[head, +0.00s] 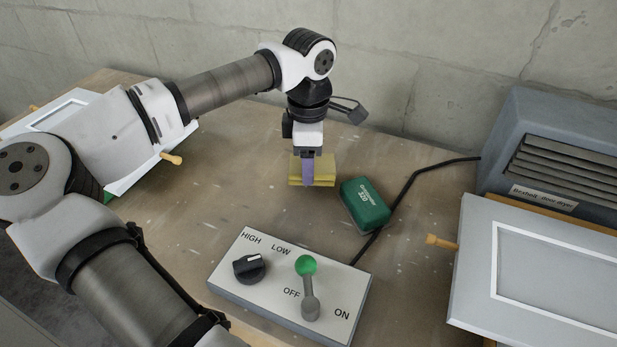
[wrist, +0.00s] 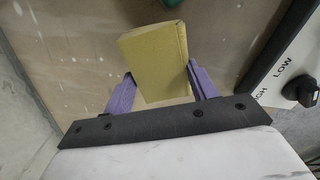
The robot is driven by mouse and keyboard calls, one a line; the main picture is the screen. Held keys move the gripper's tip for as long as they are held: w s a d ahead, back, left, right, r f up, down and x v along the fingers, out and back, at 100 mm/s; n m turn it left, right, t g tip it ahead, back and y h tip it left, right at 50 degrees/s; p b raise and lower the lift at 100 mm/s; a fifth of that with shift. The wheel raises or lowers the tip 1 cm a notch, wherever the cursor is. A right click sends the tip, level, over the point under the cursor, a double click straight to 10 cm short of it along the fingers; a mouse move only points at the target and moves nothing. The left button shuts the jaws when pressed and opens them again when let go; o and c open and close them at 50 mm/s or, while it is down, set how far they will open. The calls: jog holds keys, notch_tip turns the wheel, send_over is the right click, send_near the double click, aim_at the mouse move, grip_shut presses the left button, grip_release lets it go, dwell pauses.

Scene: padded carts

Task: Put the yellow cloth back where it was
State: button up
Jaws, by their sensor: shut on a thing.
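The yellow cloth (head: 326,167) is a folded block near the middle of the table in the head view. My gripper (head: 308,178) points down over it, and its purple fingers are shut on it. In the wrist view the cloth (wrist: 155,60) sits between the two purple fingers of my gripper (wrist: 160,92), one on each side. Whether the cloth touches the table or hangs just above it I cannot tell.
A green block (head: 365,204) lies right of the cloth. In front is a control box (head: 230,272) with a knob and a green-topped lever. A grey dryer (head: 545,130) and a white panel (head: 470,270) stand at right. Another white panel (head: 75,98) lies at left. A black cable (head: 410,180) crosses the table.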

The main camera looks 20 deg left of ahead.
jog(key=shift+f+b, duration=0.6)
jog(key=shift+f, duration=0.95)
jog(key=shift+f, duration=0.25)
jog(key=o, duration=1)
jog(key=shift+r, duration=0.1)
notch_tip(320, 180, up, 12)
jog(key=shift+r, duration=0.2)
